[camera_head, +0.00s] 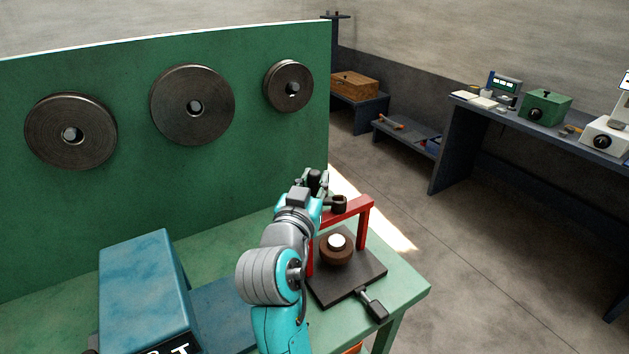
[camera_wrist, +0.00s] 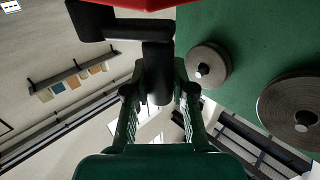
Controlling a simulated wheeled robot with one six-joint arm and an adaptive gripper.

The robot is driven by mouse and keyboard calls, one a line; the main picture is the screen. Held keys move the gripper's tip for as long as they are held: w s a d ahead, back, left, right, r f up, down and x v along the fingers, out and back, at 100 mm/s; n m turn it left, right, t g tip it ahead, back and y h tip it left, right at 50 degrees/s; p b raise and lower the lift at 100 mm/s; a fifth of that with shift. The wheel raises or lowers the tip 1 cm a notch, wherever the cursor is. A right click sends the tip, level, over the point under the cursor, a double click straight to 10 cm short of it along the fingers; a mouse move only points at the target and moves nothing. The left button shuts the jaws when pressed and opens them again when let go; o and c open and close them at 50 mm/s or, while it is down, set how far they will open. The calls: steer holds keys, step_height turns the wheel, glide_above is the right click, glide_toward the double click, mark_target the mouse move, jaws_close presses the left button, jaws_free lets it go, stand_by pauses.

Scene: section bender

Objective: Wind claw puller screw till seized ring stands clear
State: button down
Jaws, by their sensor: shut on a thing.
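The red claw puller frame (camera_head: 364,222) stands over a dark base plate on the green bench. A rust-brown ring (camera_head: 337,256) sits low inside the frame, around a pale-topped shaft (camera_head: 337,241). The dark screw head (camera_head: 339,204) shows at the red crossbar. My gripper (camera_head: 316,180) is above and left of the screw head. In the wrist view my gripper (camera_wrist: 158,90) is shut on the dark upright grip (camera_wrist: 158,65) of the crank (camera_wrist: 125,29), just below the red frame (camera_wrist: 125,4). The screw's lower end and the claws cannot be made out.
The base plate (camera_head: 328,292) has a short black handle (camera_head: 374,304) at the bench's front edge. A blue box (camera_head: 140,290) stands at left. A green panel (camera_head: 130,190) carrying round dark dies (camera_head: 193,104) rises close behind my arm. Open floor lies at right.

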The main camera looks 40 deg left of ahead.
steer(key=w+m+g+h, duration=0.5)
steer(key=m+h, duration=0.9)
steer(key=h, duration=0.6)
steer(key=shift+w+m+g+h, duration=0.3)
steer(key=shift+w+g, duration=0.1)
steer(key=shift+w, duration=0.1)
steer(key=shift+w+d+m+g+h, duration=0.25)
steer(key=shift+m+g+h, duration=0.15)
steer(key=shift+m+g, duration=0.15)
steer(key=c, duration=1)
jaws_free()
steer(key=shift+o, duration=0.2)
steer(key=shift+s+a+n+t+y, duration=0.15)
steer(key=shift+s+n+t+y, duration=0.15)
steer(key=shift+n+t, duration=0.15)
